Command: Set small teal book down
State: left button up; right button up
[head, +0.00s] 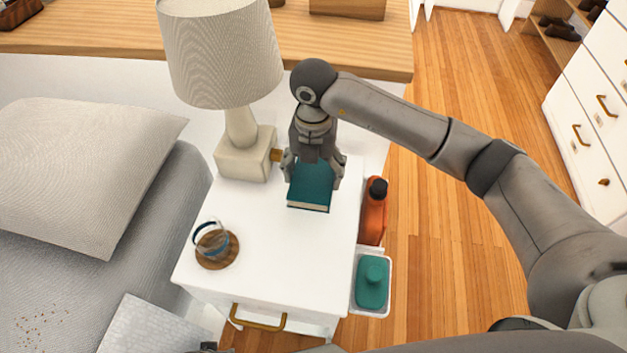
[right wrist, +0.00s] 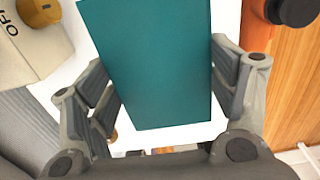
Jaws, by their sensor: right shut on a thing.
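The small teal book (head: 311,187) is over the back right part of the white nightstand (head: 285,255), just right of the lamp base. My right gripper (head: 313,172) comes down from above with its fingers on both sides of the book. In the right wrist view the teal book (right wrist: 155,65) fills the middle between the two fingers of my right gripper (right wrist: 165,95). The gripper is shut on it. I cannot tell whether the book's underside touches the nightstand top. My left gripper is not clearly in view.
A lamp (head: 240,140) stands close left of the book. A glass cup (head: 211,238) sits on a round wooden coaster (head: 217,258) at the front left. An orange bottle (head: 373,212) and a tray (head: 388,290) with a teal container are beside the nightstand's right edge. The front middle top is clear.

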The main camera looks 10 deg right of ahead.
aim_at(314, 180)
jog(key=shift+w+d+f, duration=0.2)
jog(key=shift+w+f, duration=0.5)
jog(key=shift+f, duration=0.2)
jog(key=f, duration=0.3)
jog(key=shift+w+d+f+b, duration=0.1)
jog(key=shift+w+f+b, duration=0.1)
jog(key=shift+b, duration=0.1)
jog(key=shift+f, duration=0.1)
pick_arm(q)
jog(key=shift+w+r, duration=0.35)
jog(key=shift+r, duration=0.25)
jog(key=shift+w+r, duration=0.3)
jog(key=shift+r, duration=0.25)
jog(key=shift+s+f, duration=0.15)
pick_arm(e)
jog(key=shift+f, duration=0.1)
jog(key=o, duration=1.1)
pick_arm(q)
jog(key=shift+w+d+r, duration=0.1)
jog(key=shift+w+r, duration=0.15)
jog(key=shift+r, duration=0.1)
pick_arm(e)
jog(key=shift+o, duration=0.2)
